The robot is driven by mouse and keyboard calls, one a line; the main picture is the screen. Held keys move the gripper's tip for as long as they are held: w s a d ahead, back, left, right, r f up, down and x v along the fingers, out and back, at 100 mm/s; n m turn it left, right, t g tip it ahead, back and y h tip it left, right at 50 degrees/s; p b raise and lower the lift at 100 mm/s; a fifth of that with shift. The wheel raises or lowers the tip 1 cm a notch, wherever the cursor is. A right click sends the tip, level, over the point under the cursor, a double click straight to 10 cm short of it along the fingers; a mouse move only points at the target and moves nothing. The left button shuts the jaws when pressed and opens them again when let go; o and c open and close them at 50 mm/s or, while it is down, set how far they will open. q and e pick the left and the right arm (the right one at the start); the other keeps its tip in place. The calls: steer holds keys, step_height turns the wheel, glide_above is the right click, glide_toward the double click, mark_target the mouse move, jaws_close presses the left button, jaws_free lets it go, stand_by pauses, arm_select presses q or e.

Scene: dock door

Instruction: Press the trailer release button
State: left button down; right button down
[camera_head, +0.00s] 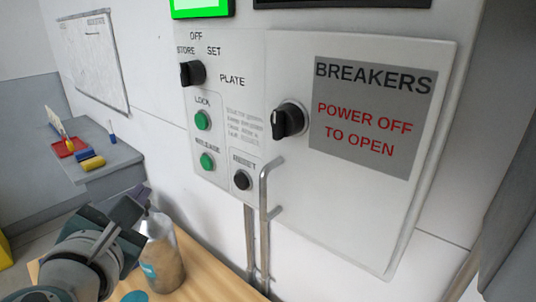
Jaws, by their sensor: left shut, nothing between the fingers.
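The release button (207,160) is a round green button low on the left of the white wall panel, with a "RELEASE" label above it. A similar green lock button (203,120) sits directly above it, and a black reset button (241,180) is to its lower right. My left gripper (136,199) is shut and empty at the lower left, below and left of the release button in the picture and apart from the panel. My right gripper is not in view.
A bottle (163,262) stands on a wooden surface (195,285) beside my left gripper. A bent metal handle (264,205) sticks up right of the reset button. Black knobs (192,74) and (288,120) project from the panel. A grey counter (105,160) is at left.

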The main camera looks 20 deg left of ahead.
mark_target(206, 163)
arm_select(q)
steer(key=w+d+b, duration=0.3)
steer(key=w+b, duration=0.1)
steer(key=w, duration=0.4)
steer(key=shift+d, duration=0.2)
steer(key=shift+w, duration=0.2)
stand_by(1.9)
steer(key=shift+w+d, duration=0.15)
steer(key=shift+w, duration=0.1)
